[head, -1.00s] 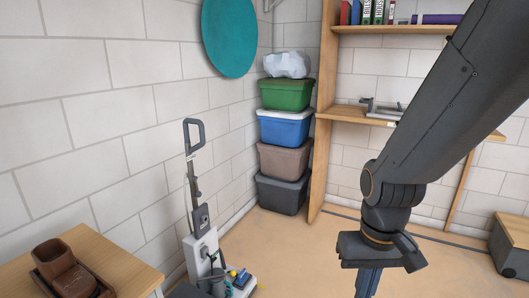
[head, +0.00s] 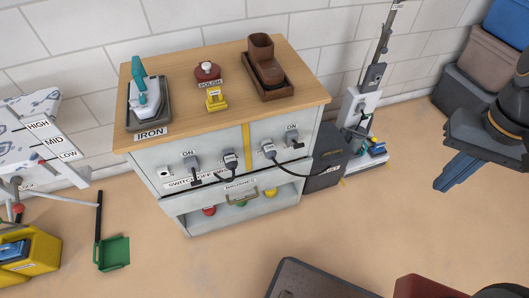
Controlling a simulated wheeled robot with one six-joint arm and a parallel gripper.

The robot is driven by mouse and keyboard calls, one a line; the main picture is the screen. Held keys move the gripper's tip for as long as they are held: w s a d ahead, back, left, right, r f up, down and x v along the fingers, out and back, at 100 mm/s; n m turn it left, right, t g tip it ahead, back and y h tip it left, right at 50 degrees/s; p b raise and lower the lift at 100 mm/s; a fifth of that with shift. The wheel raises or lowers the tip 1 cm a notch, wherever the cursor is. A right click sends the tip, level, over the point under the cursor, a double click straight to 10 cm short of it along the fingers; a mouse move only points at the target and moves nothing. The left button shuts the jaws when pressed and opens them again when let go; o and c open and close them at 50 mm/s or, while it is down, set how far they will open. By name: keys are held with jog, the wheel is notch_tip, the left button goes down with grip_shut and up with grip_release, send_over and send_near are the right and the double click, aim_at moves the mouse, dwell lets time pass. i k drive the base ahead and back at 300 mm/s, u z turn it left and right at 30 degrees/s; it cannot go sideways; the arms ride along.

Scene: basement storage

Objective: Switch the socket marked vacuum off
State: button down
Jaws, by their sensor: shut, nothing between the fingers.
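A wooden-topped cabinet (head: 148,173) carries sockets on its pale front panel. A left switch (head: 192,165) and a right switch (head: 293,140) each have an ON label above. Dark plugs sit in the panel between them, a left plug (head: 229,161) and a right plug (head: 269,151). A cord from the right plug runs right, toward the dark box. I cannot read a vacuum label on either socket. The upright vacuum cleaner (head: 361,100) stands right of the cabinet. My gripper (head: 442,186) is shut and empty at the right, over the floor, well apart from the sockets.
An iron (head: 145,90), a polish tin (head: 207,71) and a boot on a tray (head: 271,88) stand on the cabinet. A dark box (head: 326,160) is beside it. A dark mat (head: 310,280) lies in front. Open floor separates the mat from the cabinet.

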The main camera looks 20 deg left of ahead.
aim_at(296, 144)
jog(key=u, duration=1.1)
jog(key=k, duration=0.65)
jog(key=u, duration=0.35)
jog(key=i, duration=1.15)
jog(key=z, duration=0.6)
